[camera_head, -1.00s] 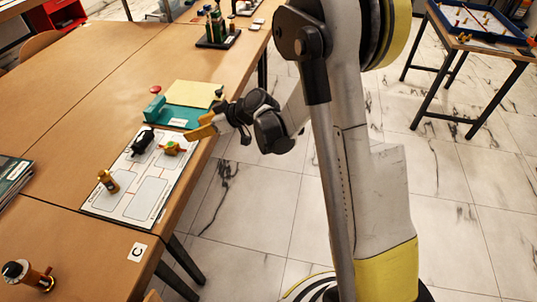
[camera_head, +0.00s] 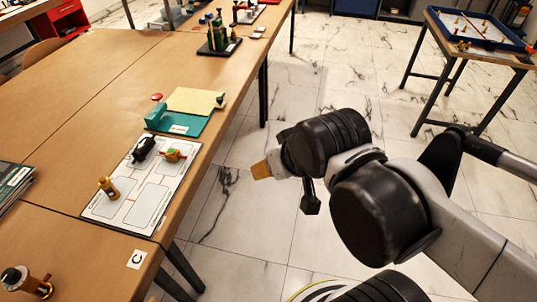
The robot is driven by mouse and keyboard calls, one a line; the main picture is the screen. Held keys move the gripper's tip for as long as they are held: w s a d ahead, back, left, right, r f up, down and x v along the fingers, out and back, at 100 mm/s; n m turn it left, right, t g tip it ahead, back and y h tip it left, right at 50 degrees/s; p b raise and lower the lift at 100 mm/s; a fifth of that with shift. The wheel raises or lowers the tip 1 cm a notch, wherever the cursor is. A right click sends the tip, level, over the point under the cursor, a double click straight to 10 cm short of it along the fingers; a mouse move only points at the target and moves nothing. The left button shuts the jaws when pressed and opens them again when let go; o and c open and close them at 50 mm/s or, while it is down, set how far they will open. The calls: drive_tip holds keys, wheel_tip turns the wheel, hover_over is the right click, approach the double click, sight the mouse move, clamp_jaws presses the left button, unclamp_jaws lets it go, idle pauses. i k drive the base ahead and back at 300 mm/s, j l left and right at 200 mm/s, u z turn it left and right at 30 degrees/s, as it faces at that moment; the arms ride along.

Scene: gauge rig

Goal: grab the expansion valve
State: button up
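A white mat with outlined areas (camera_head: 121,216) lies on the near part of the brown table. My gripper (camera_head: 261,170) is right of the table edge, above the floor and apart from these parts. Its yellow tip shows, but the black wrist hides the rest of the fingers.
A green tray (camera_head: 178,124) with a yellow pad (camera_head: 196,100) sits behind the mat. A brass part with a black top (camera_head: 26,279) stands at the front left, near a card marked C (camera_head: 136,259). Floor is open right of the table; a small table (camera_head: 478,47) stands beyond.

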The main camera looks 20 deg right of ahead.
sight(28, 284)
drive_tip(key=u, duration=1.9)
drive_tip(key=j+z, duration=0.75)
drive_tip(key=z, duration=0.15)
drive_tip(key=k+j+z, duration=0.1)
drive_tip(key=j+z, duration=0.35)
drive_tip(key=k+j+z, duration=0.15)
drive_tip(key=z, duration=0.3)
